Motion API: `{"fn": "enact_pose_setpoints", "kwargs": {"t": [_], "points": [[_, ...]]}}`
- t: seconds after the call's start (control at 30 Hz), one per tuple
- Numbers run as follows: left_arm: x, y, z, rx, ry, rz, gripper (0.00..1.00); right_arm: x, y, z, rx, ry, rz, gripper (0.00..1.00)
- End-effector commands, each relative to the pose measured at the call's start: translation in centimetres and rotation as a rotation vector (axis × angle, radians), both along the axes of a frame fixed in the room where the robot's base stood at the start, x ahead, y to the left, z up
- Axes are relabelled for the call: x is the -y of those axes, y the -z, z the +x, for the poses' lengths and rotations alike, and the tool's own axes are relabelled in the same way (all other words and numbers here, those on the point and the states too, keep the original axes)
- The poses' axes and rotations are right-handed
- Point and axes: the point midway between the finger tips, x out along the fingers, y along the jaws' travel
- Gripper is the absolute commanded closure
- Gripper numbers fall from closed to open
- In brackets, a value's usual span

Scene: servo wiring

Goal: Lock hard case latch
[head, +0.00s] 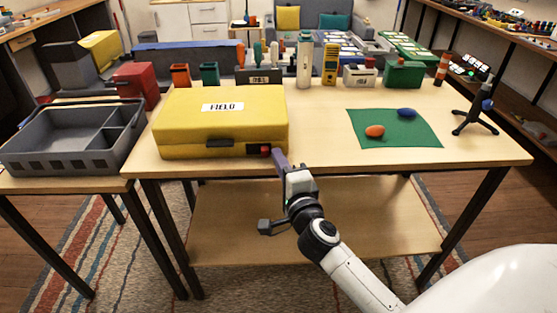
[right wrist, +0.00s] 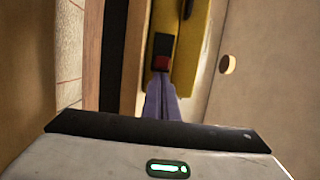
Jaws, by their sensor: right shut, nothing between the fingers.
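A yellow hard case (head: 222,120) with a label reading FIELD lies closed on the table. Its latch (head: 265,150), dark with a red part, sits on the front face near the right corner. In the right wrist view the red part of the latch (right wrist: 161,63) is just beyond my fingertips. My right gripper (head: 280,158) is shut and empty, its purple fingers at the case's front right corner, close to the latch. In the right wrist view the fingers (right wrist: 160,85) seem to touch or nearly touch the latch; I cannot tell which. My left gripper is not in view.
A grey tray (head: 60,150) stands on the side table at the left. A green mat (head: 415,130) with an orange and a blue object lies to the right. A small black tripod (head: 474,115) stands at the far right. Containers line the table's back. The table front between case and mat is clear.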

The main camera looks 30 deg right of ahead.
Motion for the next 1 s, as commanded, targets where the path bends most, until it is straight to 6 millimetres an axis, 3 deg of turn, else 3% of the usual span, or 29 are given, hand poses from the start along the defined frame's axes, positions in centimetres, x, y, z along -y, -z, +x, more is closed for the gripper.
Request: {"fn": "enact_pose_setpoints", "kwargs": {"t": [0.37, 0.67, 1.0], "points": [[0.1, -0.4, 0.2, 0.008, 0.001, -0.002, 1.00, -0.3, -0.1, 0.2, 0.000, 0.000, 0.000, 1.00], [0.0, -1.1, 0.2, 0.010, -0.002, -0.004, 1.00, -3.6, -0.1, 2.1, 0.000, -0.001, 0.001, 1.00], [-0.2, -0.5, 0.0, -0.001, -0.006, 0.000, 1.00, -3.7, -0.1, 2.1, 0.001, -0.003, 0.000, 1.00]]}}
